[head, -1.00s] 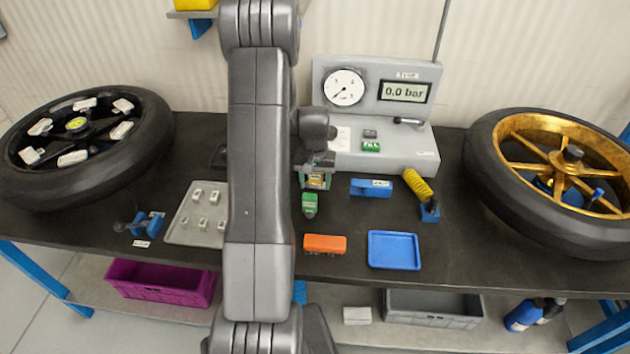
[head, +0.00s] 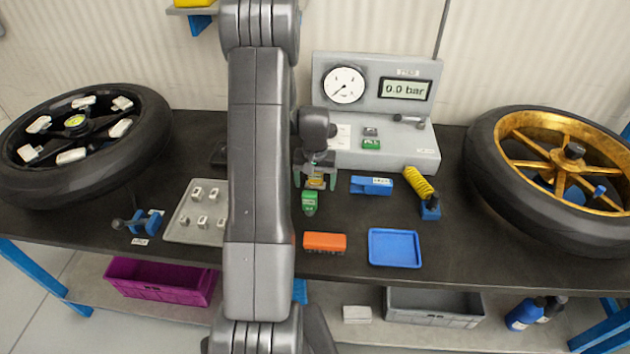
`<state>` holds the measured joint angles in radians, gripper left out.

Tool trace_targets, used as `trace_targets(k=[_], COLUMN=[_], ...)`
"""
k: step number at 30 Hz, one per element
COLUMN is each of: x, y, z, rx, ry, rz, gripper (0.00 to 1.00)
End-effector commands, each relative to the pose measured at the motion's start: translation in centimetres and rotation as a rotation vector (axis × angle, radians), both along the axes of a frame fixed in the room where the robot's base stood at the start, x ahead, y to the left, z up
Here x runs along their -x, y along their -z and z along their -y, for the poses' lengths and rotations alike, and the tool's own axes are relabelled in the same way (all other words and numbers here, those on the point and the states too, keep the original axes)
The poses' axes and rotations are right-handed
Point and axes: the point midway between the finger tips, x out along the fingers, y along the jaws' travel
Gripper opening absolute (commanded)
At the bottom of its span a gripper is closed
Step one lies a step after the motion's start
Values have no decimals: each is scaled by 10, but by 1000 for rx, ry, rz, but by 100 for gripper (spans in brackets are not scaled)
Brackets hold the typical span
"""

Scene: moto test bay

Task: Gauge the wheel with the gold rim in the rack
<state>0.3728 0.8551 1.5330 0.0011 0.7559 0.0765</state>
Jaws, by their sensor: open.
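The wheel with the gold rim (head: 570,160) and black tyre (head: 484,170) rests tilted at the right end of the bench, a blue rack part showing behind it. The grey gauge unit (head: 420,155) stands at the back, with a round dial (head: 344,85) and a display (head: 405,89) reading 0.0 bar. A yellow coiled hose (head: 418,184) runs to a blue holder (head: 430,208) in front of it.
A black-rimmed wheel (head: 150,130) with pale blocks lies at left. A grey tray (head: 178,228) with small parts, a blue clamp (head: 371,185), an orange block (head: 325,243) and a blue tray (head: 412,248) occupy the bench. My arm hides the middle. Crates stand below.

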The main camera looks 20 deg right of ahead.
Motion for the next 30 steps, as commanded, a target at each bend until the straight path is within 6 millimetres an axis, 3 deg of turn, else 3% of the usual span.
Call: trace_targets(k=[8, 21, 30], x=[-1, -1, 0], y=[-16, -108, -137], z=[0, 1, 0], rx=[2, 2, 0], ry=[0, 0, 0], rz=[4, 4, 1], gripper=[81, 81, 81])
